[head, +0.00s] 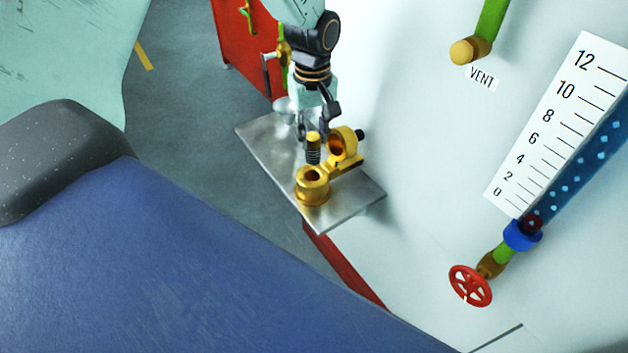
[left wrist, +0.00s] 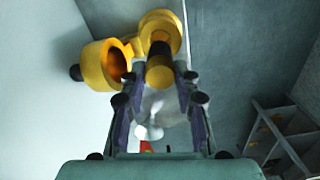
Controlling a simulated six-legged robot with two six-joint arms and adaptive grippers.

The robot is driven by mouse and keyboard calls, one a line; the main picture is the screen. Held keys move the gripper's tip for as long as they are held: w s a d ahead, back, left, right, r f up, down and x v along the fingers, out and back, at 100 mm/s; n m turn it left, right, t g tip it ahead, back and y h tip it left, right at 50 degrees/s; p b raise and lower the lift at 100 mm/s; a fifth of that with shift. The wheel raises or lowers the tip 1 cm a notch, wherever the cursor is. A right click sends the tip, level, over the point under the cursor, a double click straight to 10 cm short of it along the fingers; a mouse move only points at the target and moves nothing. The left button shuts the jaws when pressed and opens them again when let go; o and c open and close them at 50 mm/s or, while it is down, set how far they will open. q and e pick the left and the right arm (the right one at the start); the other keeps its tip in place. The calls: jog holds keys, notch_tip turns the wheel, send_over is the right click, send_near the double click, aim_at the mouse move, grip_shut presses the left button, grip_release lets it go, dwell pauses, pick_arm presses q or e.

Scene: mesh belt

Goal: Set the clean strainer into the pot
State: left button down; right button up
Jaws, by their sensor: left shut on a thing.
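The strainer (head: 313,155) is a short upright cylinder with a gold top and a dark ribbed body. My left gripper (head: 317,128) is shut on it; the strainer also shows between the fingers in the left wrist view (left wrist: 160,70). The brass pot (head: 312,190) stands on a metal shelf, its round mouth facing up. The strainer is just above and behind that mouth in the head view; I cannot tell whether its lower end touches the rim. The pot also shows in the left wrist view (left wrist: 160,25), partly hidden by the strainer. My right gripper is not in view.
A gold ring-like part (head: 342,145) with a black knob stands beside the pot on an arm. The metal shelf (head: 345,205) juts from the pale wall. A pale dish (head: 285,104) is at its far end. A red valve wheel (head: 470,286) is at right.

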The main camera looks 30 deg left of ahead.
aim_at(312, 163)
pick_arm(q)
jog(key=f, duration=0.5)
jog(key=shift+w+a, duration=0.1)
jog(key=shift+a, duration=0.2)
jog(key=shift+w+d+f, duration=0.15)
jog(key=shift+d+f, duration=0.1)
jog(key=shift+f, duration=0.4)
jog(key=shift+s+f, duration=0.25)
jog(key=shift+f, duration=0.85)
jog(key=shift+a+f, duration=0.15)
jog(key=shift+f, duration=0.25)
jog(key=shift+w, duration=0.2)
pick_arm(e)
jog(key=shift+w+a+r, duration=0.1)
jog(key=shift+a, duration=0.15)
pick_arm(q)
jog(key=c, duration=1.5)
grip_release()
jog(key=shift+f, duration=0.1)
jog(key=o, duration=0.5)
jog(key=shift+s, duration=0.2)
